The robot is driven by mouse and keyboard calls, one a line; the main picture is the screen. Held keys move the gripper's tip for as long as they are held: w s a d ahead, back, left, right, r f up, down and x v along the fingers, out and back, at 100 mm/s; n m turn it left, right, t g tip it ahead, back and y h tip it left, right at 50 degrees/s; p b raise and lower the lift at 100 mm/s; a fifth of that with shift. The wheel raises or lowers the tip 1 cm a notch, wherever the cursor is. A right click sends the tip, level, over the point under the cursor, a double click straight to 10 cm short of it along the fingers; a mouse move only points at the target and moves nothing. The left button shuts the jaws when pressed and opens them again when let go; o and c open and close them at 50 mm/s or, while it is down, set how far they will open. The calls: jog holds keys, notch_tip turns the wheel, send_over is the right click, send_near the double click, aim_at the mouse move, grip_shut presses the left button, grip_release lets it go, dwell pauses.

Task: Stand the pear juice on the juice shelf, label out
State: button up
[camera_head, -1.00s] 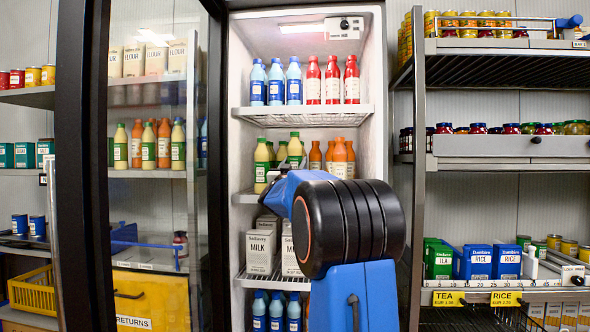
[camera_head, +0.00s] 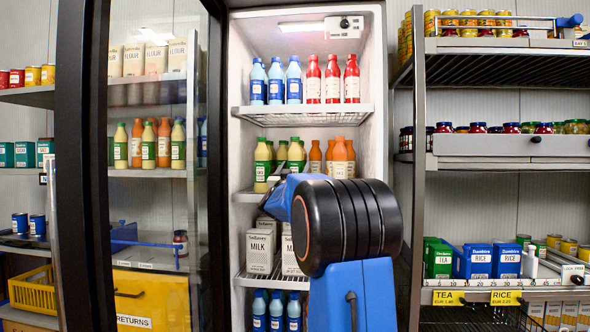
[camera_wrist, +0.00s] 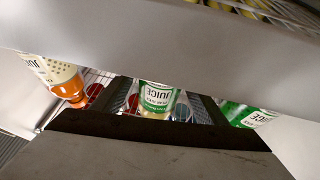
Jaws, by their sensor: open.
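Several yellow juice bottles with green caps and labels (camera_head: 263,165) stand on the fridge's juice shelf, labels out, left of several orange bottles (camera_head: 340,158). In the wrist view, a bottle with a green and white "JUICE" label (camera_wrist: 157,97), printed upside down in the picture, shows between the dark fingers of my gripper (camera_wrist: 162,106). It looks like a pear juice; whether the fingers touch it I cannot tell. My gripper is open. In the head view my blue and black arm hides most of it and part of the juice shelf (camera_head: 246,196).
Blue and red bottles (camera_head: 312,82) stand on the shelf above, milk cartons (camera_head: 262,250) and more blue bottles (camera_head: 277,310) below. The open glass door (camera_head: 150,230) is at the left. A rack upright (camera_head: 418,150) stands close on the right.

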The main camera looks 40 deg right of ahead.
jog(key=v, duration=1.2)
jog(key=a+f+n+t+y, duration=0.2)
jog(key=a+f+n+y, duration=0.3)
jog(key=a, duration=0.4)
jog(key=a+f+n+t+y, duration=0.25)
jog(key=a+y, duration=0.35)
jog(key=a, duration=0.3)
jog(key=s+a+f+n+g+y, duration=0.25)
jog(key=s+a+f+y, duration=0.45)
jog(key=a+f, duration=0.45)
jog(key=s+a+f+g, duration=0.3)
jog(key=s+f, duration=0.4)
jog(key=s, duration=0.2)
jog(key=s+a+f+n+g, duration=0.1)
jog(key=s+a+f+g, duration=0.1)
jog(key=s+f, duration=0.5)
jog(key=s+a+f+g+y, duration=0.1)
jog(key=s+a+f+g, duration=0.2)
jog(key=s+f, duration=0.4)
jog(key=s+g, duration=0.1)
jog(key=s, duration=0.5)
jog(key=shift+s+a+f+g, duration=0.15)
jog(key=shift+a+f+g, duration=0.05)
jog(key=shift+a+g, duration=0.2)
